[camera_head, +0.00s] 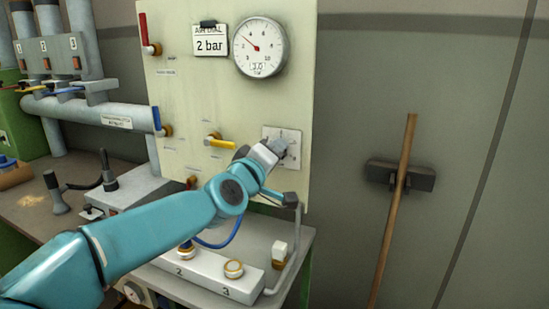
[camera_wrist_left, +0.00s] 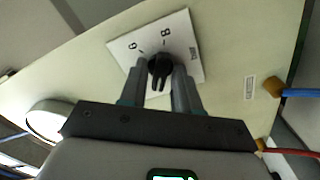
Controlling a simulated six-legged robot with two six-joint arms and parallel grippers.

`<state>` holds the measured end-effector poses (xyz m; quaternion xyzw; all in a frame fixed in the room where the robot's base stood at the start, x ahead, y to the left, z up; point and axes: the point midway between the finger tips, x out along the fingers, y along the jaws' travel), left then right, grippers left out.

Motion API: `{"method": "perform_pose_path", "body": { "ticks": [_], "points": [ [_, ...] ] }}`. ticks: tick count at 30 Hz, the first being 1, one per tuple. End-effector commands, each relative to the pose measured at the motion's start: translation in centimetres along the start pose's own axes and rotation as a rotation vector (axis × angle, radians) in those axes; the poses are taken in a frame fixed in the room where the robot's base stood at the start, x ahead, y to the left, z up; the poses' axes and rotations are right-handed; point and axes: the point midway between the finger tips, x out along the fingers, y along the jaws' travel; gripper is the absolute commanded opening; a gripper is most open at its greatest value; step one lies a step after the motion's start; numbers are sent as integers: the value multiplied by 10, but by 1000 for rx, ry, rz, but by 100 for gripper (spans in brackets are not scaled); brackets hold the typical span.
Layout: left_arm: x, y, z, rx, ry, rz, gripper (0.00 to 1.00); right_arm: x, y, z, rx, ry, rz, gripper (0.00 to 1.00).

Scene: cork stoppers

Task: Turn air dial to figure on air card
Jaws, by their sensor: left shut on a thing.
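The air card (camera_head: 210,42) hangs high on the pale panel and reads "AIR DIAL 2 bar". The air dial is a black knob (camera_wrist_left: 159,66) on a square white plate (camera_wrist_left: 191,48) with figures around it. In the left wrist view, an 8 and what looks like a 6 show on the plate; the other figures are hidden or unclear. My left gripper (camera_wrist_left: 160,80) has one finger on each side of the knob and is shut on it. My right gripper is out of view.
A round gauge (camera_head: 260,47) right of the card has its needle pointing up-left. A yellow-handled valve (camera_head: 221,142) sits left of the dial. Below is a white block (camera_head: 212,274) with numbered stoppers. A broom (camera_head: 394,205) leans at the right wall.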

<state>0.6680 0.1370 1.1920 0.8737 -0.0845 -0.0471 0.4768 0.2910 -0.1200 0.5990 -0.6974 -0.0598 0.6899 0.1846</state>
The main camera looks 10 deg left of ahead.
Motion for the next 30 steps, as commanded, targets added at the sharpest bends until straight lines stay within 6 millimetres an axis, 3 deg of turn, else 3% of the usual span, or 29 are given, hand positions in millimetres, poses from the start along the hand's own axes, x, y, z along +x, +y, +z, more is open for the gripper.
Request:
{"method": "perform_pose_path", "body": {
  "ticks": [19, 20, 30],
  "points": [
    [0, 0, -3, -48, 6, 1, 1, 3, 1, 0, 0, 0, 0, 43],
    [0, 0, -3, -48, 6, 1, 38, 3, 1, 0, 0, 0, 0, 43],
    [-2, 0, -1, -47, 3, 1, 40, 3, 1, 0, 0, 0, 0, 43]
  ]
}}
